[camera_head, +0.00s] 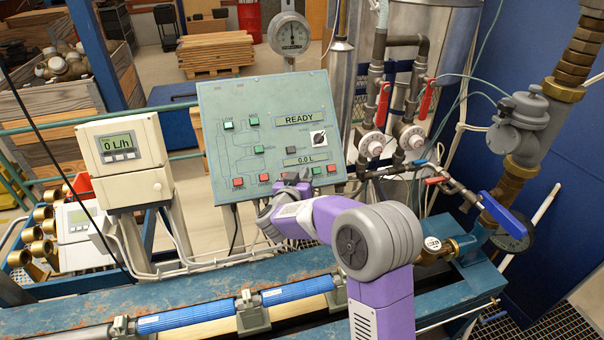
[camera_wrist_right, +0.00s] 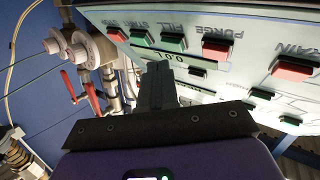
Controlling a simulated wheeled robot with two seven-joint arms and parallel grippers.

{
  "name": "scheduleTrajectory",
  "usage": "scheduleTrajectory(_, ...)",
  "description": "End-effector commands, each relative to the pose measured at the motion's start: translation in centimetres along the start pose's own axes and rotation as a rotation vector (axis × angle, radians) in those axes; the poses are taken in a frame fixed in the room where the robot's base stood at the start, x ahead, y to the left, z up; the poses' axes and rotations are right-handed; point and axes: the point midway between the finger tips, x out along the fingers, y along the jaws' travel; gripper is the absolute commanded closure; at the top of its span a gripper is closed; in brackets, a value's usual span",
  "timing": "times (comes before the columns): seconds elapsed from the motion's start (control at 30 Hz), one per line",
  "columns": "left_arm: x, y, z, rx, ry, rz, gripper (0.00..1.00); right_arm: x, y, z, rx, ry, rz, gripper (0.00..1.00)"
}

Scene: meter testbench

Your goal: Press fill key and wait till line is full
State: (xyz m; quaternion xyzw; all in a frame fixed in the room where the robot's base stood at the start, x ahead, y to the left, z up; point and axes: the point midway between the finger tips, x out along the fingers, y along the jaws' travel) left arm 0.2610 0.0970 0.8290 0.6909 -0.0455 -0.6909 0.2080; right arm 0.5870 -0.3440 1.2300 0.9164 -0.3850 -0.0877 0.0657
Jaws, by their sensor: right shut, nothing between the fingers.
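The blue-green control panel (camera_head: 225,130) stands in the middle of the head view. Its displays read READY (camera_head: 300,118) and 0.0 L (camera_head: 306,159). In the right wrist view the panel is upside down, and the green fill key (camera_wrist_right: 172,42) lies beside the FILL label, between a green key and the red purge key (camera_wrist_right: 216,50). My right gripper (camera_head: 295,180) is at the panel's lower edge, shut and empty. Its fingertips (camera_wrist_right: 158,66) point towards the fill key; contact cannot be told. In the head view the gripper hides the fill key. My left gripper is out of view.
A flow meter (camera_head: 122,150) left of the panel reads 0 L/h. Red-handled valves (camera_head: 383,105) and pipes stand right of the panel. A round gauge (camera_head: 289,34) is behind the panel.

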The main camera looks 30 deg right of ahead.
Motion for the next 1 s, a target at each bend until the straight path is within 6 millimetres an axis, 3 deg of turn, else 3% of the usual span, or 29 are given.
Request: scheduleTrajectory(1.0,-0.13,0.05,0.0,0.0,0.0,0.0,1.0,0.87,-0.62,0.63,0.0,0.0,0.0,1.0)
